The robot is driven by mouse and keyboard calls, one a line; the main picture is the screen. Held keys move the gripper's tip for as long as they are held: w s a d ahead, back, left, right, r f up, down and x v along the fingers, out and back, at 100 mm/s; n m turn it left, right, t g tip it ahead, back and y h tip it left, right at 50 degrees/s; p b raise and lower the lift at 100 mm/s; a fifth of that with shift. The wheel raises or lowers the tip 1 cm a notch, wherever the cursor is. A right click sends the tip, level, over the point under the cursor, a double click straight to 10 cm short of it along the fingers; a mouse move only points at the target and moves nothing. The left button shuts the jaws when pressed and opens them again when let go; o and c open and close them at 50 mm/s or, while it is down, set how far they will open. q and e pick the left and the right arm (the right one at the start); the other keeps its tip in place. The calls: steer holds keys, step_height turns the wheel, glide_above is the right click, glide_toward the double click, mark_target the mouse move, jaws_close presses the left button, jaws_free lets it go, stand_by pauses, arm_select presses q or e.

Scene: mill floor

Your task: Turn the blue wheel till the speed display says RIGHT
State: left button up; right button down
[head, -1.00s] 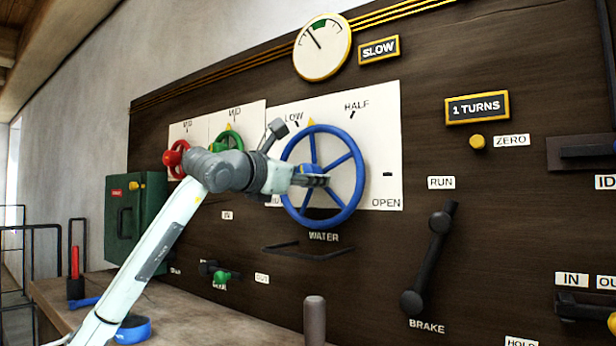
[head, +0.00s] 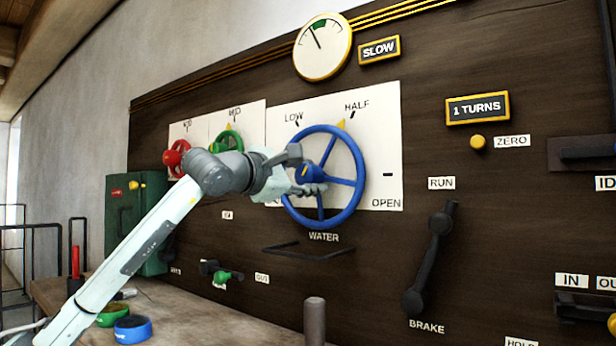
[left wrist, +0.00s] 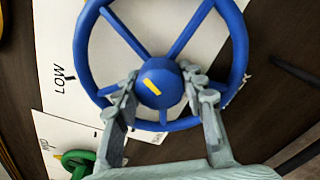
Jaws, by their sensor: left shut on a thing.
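The blue wheel (head: 351,198) is mounted on the dark panel above the WATER label, in front of a white plate marked LOW, HALF and OPEN. Its yellow rim mark (head: 341,124) stands near HALF. My left gripper (head: 318,188) is at the wheel's hub; in the left wrist view its two fingers sit either side of the blue hub (left wrist: 152,82), shut on it. The speed display (head: 379,48) reads SLOW. The round gauge (head: 322,47) beside it has its needle left of the green band. My right gripper is not in view.
A red wheel (head: 175,158) and a green wheel (head: 227,143) are left of the blue one. A counter (head: 477,108) reads 1 TURNS. The brake lever (head: 430,258) is at right. A bracket (head: 308,252) juts out below the wheel. Blue and green rings lie on the bench.

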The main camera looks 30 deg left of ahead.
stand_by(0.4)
arm_select(q)
steer(key=o, duration=1.2)
steer(key=shift+c, duration=0.2)
steer(key=shift+s, duration=0.1)
steer(key=s+a, duration=0.1)
steer(key=s, duration=1)
steer(key=shift+s+a, duration=0.25)
steer(key=shift+s, duration=0.15)
steer(key=shift+f, duration=0.15)
